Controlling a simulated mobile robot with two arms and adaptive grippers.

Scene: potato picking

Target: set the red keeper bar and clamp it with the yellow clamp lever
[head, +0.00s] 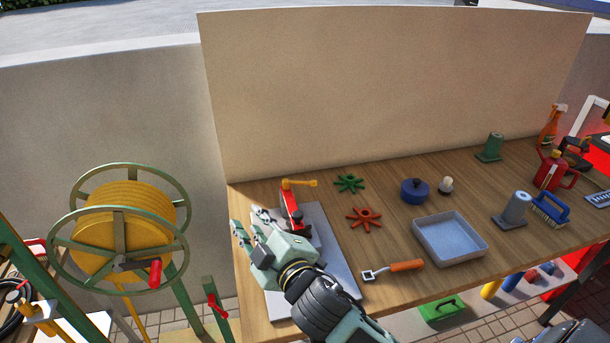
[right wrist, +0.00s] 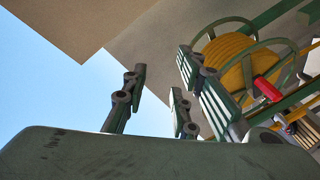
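A red upright part (head: 291,207), seemingly the keeper bar, stands at the back of a pale grey plate (head: 340,262) at the table's left end. The yellow clamp lever (head: 300,183) sits at its top and points right. My right gripper (head: 248,221) is above the plate's left side, left of and in front of the red part, with its fingers pointing up and left. Its fingers are spread and empty, also in the right wrist view (right wrist: 158,84). The gripper and forearm hide part of the plate and the red part's foot. My left gripper is out of view.
Right of the plate lie green (head: 349,183) and red (head: 364,217) star-shaped pieces, an orange-handled tool (head: 394,269), a blue pot (head: 414,190) and a grey tray (head: 484,250). A tan panel (head: 390,90) stands behind the table. A yellow reel (head: 125,225) stands left.

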